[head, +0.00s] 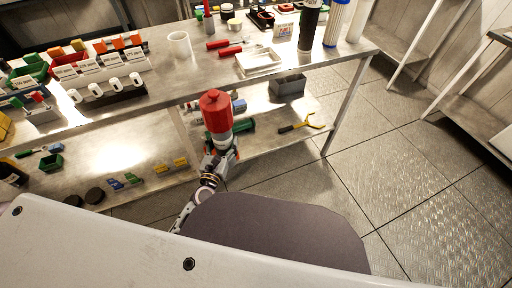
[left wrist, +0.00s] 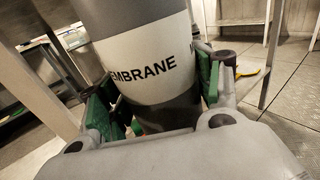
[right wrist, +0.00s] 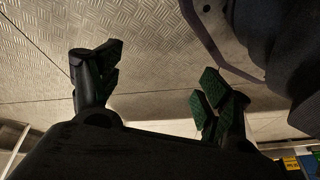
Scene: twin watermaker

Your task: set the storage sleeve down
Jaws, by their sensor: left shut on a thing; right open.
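A cylinder with a red capped top (head: 216,112), which I take to be the storage sleeve, stands roughly upright in my left gripper (head: 222,153), in front of the bench. In the left wrist view the sleeve's white band (left wrist: 150,62) reads "MEMBRANE", between grey sections. The green-padded fingers of the left gripper (left wrist: 157,105) are shut around it, one on each side. The sleeve's lower end is hidden behind the gripper. My right gripper (right wrist: 156,88) is open and empty, with patterned floor between its fingers; it is not seen in the head view.
The bench top (head: 205,75) has bare metal in front of the white cup (head: 180,44) and red-handled tools (head: 230,51). A white tray (head: 258,61), black cylinder (head: 309,28) and pleated filter (head: 337,22) stand right. The lower shelf (head: 255,140) holds a grey bin (head: 288,88) and yellow-headed tool (head: 303,125).

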